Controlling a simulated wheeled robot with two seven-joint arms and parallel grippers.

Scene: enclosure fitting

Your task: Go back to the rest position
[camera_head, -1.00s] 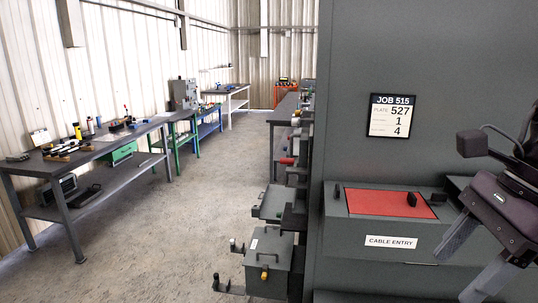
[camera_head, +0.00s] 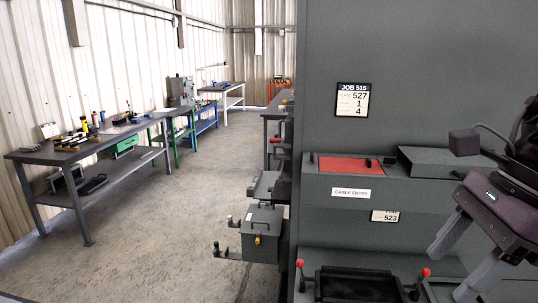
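My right gripper (camera_head: 447,275) is at the lower right, with its two grey fingers spread apart and nothing seen between them. It hangs in front of the right part of the grey enclosure (camera_head: 430,60). My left gripper is not in view. The enclosure carries a JOB 515 card (camera_head: 352,100) and a ledge with a red panel (camera_head: 343,164) above a CABLE ENTRY label (camera_head: 351,193). A card reading 523 (camera_head: 385,216) is below.
A dark open tray (camera_head: 357,270) between red-knobbed levers stands low in front. A grey box (camera_head: 262,232) with handles juts from the enclosure's left side. Workbenches (camera_head: 92,158) line the left wall. The concrete floor (camera_head: 180,220) between is clear.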

